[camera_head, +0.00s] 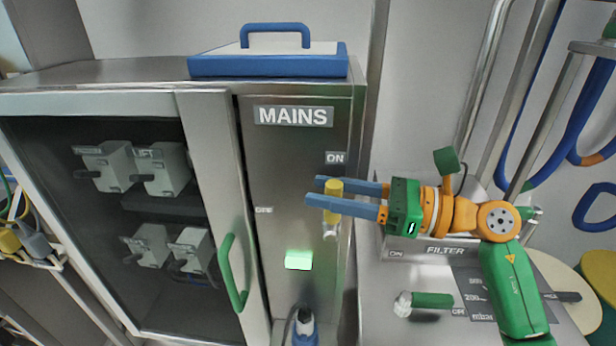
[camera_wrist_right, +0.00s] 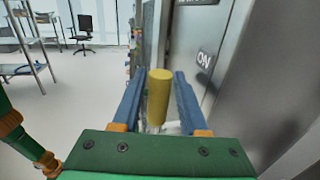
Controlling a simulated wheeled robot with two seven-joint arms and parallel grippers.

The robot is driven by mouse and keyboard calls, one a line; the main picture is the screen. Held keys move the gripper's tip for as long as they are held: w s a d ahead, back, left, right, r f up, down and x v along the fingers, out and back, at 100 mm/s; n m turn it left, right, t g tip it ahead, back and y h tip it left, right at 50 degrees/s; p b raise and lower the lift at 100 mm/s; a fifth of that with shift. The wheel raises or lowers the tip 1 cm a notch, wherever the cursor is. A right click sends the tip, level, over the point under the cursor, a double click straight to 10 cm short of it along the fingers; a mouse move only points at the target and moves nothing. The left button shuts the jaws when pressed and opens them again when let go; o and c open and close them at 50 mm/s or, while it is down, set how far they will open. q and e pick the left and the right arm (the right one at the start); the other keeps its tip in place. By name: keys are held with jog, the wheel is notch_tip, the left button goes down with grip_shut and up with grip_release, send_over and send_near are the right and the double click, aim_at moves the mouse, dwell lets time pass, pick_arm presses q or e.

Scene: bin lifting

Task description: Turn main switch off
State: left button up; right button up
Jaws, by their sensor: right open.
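The main switch has a yellow handle (camera_head: 334,188) on a metal stem. It sits on the grey MAINS panel (camera_head: 275,170), pointing up toward the ON label (camera_head: 335,157); the OFF label (camera_head: 264,210) is lower left. My right gripper (camera_head: 316,191) reaches in from the right with its blue fingers open around the handle. In the right wrist view, the yellow handle (camera_wrist_right: 159,95) stands between the two fingers (camera_wrist_right: 158,76), with a gap visible on each side. My left gripper is not in view.
A lit green lamp (camera_head: 298,260) is below the switch. A glass-door cabinet (camera_head: 207,140) with a green handle (camera_head: 232,275) stands left. A blue-handled lid (camera_head: 268,65) lies on top. A FILTER box (camera_head: 440,250) and green-handled valve (camera_head: 432,300) are below my right arm.

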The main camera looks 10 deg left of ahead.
jog(key=a, duration=0.3)
jog(key=shift+w, duration=0.25)
jog(key=shift+d, duration=0.2)
jog(key=shift+c, duration=0.2)
grip_shut()
dwell(0.7)
